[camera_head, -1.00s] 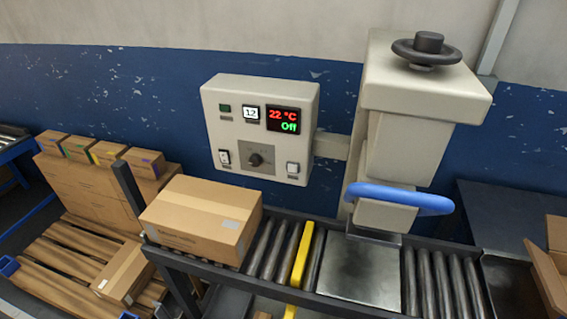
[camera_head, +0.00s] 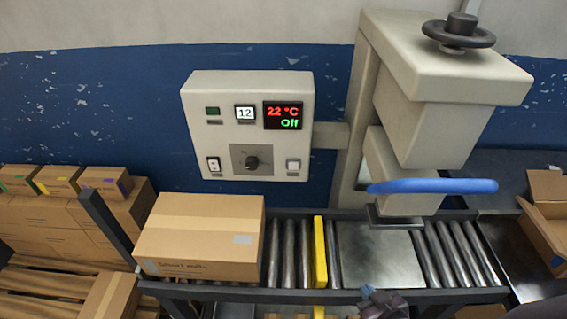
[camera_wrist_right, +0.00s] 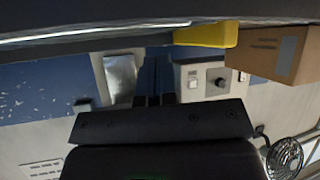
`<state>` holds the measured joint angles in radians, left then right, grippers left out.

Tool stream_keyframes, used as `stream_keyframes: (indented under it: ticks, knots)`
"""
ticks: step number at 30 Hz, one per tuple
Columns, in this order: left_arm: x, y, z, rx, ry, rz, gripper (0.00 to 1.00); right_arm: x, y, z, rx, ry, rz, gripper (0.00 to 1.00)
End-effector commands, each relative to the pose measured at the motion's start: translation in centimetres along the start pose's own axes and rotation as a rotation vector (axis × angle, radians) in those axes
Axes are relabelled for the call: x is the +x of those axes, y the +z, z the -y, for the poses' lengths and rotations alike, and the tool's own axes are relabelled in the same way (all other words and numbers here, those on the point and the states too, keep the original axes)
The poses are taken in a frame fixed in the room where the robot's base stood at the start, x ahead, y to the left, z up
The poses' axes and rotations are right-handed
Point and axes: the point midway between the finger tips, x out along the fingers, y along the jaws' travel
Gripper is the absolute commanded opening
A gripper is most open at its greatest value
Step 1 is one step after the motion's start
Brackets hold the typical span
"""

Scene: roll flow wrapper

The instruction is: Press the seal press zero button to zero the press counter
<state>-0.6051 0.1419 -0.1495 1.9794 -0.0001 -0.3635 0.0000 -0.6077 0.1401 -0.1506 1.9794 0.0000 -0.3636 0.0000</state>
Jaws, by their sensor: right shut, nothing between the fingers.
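The seal press (camera_head: 440,80) stands at the right with a dark knob on top and a blue handle (camera_head: 432,186). Its control box (camera_head: 205,130) shows a small counter (camera_head: 245,113) that seems to read 12, and a display (camera_head: 282,115) with 22 °C and Off. Below are a rocker switch (camera_head: 214,164), a dial (camera_head: 251,163) and a pale button (camera_head: 293,164); their labels are too small to read. A green piece (camera_head: 212,111) sits top left. My right gripper (camera_head: 368,290) is at the bottom edge, below and right of the box, touching nothing. Its shut fingers show in the wrist view (camera_wrist_right: 153,80).
A roller conveyor (camera_head: 290,255) with a yellow bar (camera_head: 320,250) runs below the press. A closed carton (camera_head: 200,240) sits on it, below the control box. An open carton (camera_head: 545,225) is at the right. Smaller boxes (camera_head: 60,182) are stacked at the left.

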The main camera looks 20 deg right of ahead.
Motion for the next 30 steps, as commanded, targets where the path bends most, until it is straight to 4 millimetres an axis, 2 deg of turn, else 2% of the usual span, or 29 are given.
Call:
stream_keyframes:
  ticks: [17,23,30]
  knots:
    - [0.0,0.2,-0.1,-0.001,0.001,0.002,0.43,0.2,-0.3,-0.2,-0.002,-0.001,-0.006,0.0]
    - [0.4,0.9,-0.1,-0.001,0.001,0.003,0.43,2.4,-1.7,1.0,0.103,-0.059,-0.038,0.0]
    - [1.3,2.6,-0.3,-0.001,0.001,0.008,0.43,6.5,-5.8,4.0,0.334,-0.22,-0.12,0.0]
